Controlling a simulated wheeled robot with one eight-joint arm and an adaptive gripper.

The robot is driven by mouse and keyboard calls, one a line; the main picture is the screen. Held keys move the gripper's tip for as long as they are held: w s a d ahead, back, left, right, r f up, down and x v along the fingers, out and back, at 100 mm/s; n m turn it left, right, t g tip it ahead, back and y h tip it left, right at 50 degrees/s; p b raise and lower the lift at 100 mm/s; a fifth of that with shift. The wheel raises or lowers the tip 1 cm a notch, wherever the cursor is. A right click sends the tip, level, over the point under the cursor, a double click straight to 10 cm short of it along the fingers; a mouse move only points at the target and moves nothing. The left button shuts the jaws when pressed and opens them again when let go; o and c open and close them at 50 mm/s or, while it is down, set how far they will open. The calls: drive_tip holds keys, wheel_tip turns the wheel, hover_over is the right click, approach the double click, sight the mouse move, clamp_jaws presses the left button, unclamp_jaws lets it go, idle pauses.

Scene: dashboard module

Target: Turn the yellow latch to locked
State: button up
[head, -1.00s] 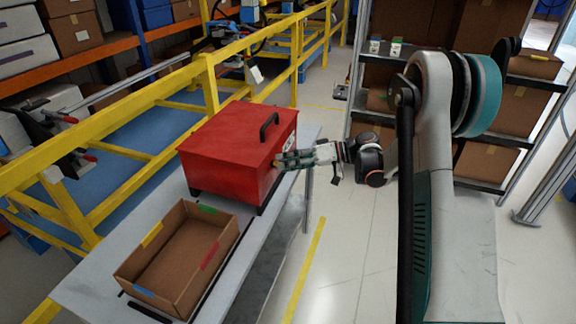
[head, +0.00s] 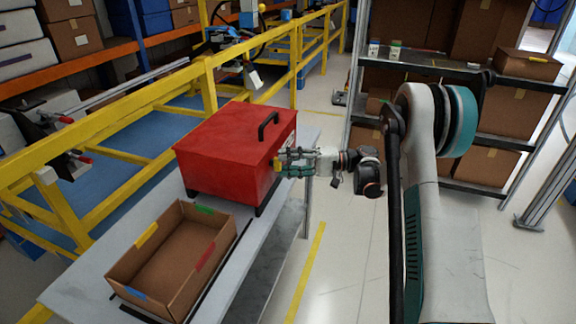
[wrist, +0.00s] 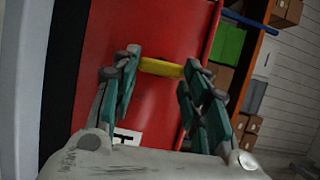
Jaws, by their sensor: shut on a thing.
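The yellow latch (wrist: 160,68) is a short bar on the box's red face in the wrist view. My gripper (wrist: 161,65) has one fingertip at each end of the bar and is shut on it. In the head view my gripper (head: 281,162) is at the right-hand face of the box, and its fingers largely hide the latch there. A small white label with a dark mark (wrist: 127,137) shows on the red face below the latch.
An open cardboard box (head: 150,285) with coloured tape on its rim stands on the table (head: 85,262) in front of the red box. A yellow railing (head: 140,118) runs behind the table. A shelf rack (head: 440,68) with cartons stands at the right. The floor between is clear.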

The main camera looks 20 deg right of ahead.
drive_tip(key=shift+o, duration=0.2)
drive_tip(key=shift+f+m, duration=0.1)
drive_tip(key=shift+m, duration=0.2)
drive_tip(key=shift+c, duration=0.2)
drive_tip(key=o, duration=1.1)
drive_tip(key=v, duration=1.2)
drive_tip(key=shift+w+d+f, duration=0.1)
drive_tip(key=shift+f, duration=0.1)
drive_tip(key=shift+r, duration=0.1)
